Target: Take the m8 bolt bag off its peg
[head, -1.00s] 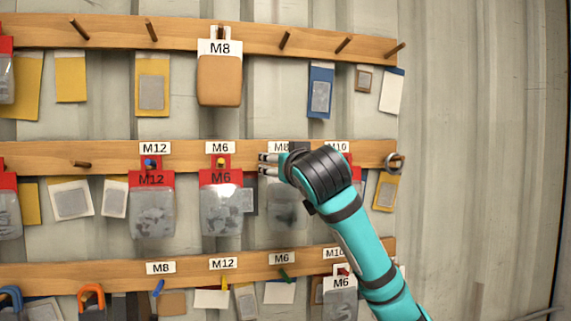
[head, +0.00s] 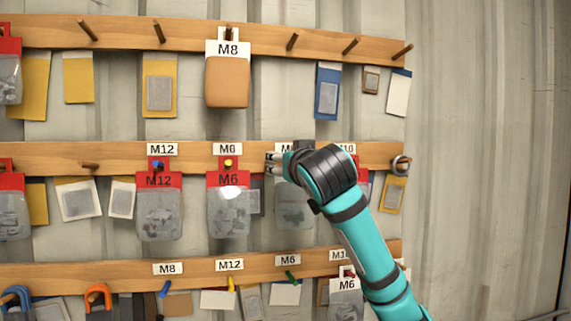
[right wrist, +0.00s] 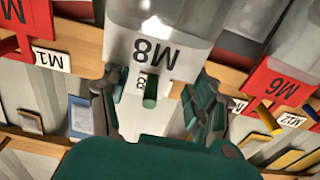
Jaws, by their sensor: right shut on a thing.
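The M8 bolt bag is a clear bag with a white header marked M8 (right wrist: 141,52), seen upside down in the right wrist view. A green peg (right wrist: 150,92) shows at its header, and the bag appears to hang on it. My right gripper (right wrist: 152,100) is shut on the bag's header, with a finger on each side. In the head view my right gripper (head: 273,163) is at the middle rail, covering the header and peg. The bag's grey lower part (head: 293,207) hangs below it. My left gripper is not in view.
A red-headed M6 bag (head: 228,205) hangs close on the left, with a red-headed M12 bag (head: 159,210) beyond it. A brown M8 pack (head: 227,80) hangs on the top rail. The lower rail (head: 130,275) carries more pegs. The wall at right is bare.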

